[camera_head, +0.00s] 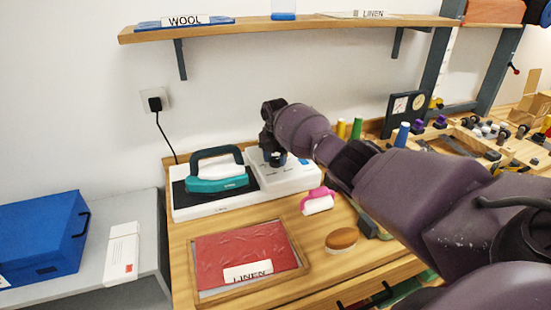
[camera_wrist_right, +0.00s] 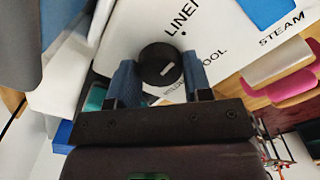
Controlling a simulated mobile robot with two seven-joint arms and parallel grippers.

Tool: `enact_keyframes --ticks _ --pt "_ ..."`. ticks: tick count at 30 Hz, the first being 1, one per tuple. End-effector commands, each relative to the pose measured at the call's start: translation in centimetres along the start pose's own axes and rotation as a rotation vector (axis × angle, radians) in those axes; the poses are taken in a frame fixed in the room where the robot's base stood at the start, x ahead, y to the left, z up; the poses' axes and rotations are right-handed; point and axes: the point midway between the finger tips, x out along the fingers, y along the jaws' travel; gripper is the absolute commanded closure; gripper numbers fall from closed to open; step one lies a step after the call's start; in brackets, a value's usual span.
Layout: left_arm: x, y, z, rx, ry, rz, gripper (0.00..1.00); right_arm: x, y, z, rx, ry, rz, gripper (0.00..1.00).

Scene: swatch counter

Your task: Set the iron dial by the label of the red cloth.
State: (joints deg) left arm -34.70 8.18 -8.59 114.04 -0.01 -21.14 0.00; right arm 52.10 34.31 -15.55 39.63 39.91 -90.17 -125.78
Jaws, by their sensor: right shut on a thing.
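The red cloth (camera_head: 240,246) lies in a wooden-rimmed tray on the bench, and its white label (camera_head: 248,271) reads LINEN. The teal iron (camera_head: 217,179) rests on the black pad of the white iron station (camera_head: 290,176). My right gripper (camera_head: 273,152) is over the station's right part. In the right wrist view, my right gripper (camera_wrist_right: 160,78) is shut on the round black dial (camera_wrist_right: 158,58), one finger on each side. The dial's white mark slants right and slightly up; its exact setting is unclear. The panel shows LINEN (camera_wrist_right: 180,18), WOOL (camera_wrist_right: 212,61) and STEAM. My left gripper is out of view.
A pink-handled roller (camera_head: 318,203) and a wooden-backed brush (camera_head: 341,240) are right of the tray. The shelf (camera_head: 250,28) above carries WOOL and LINEN signs. A blue box (camera_head: 40,238) stands on the grey side table. My right arm covers the bench's right side.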

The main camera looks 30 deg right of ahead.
Motion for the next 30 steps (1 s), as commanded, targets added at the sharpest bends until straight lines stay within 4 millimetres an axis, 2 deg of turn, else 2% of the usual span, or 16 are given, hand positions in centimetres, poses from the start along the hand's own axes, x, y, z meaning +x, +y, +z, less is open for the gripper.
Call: enact_keyframes --ticks 8,9,13,23,26,30 --pt "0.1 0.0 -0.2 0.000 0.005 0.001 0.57 -0.1 0.0 0.0 -0.002 -0.001 0.001 0.78" --pt "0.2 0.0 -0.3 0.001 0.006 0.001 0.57 -0.1 0.0 0.0 -0.001 -0.001 0.001 0.48" --pt "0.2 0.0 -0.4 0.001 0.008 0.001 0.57 -0.1 0.0 0.0 -0.001 -0.001 0.001 0.29" --pt "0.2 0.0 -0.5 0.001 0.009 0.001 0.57 -0.3 0.0 0.0 0.000 -0.001 0.001 0.29" --pt "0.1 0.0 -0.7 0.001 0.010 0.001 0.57 -1.3 0.1 0.0 -0.001 -0.002 0.003 0.29" --pt "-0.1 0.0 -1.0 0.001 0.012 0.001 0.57 -3.6 0.1 0.1 -0.002 -0.003 0.005 0.29"
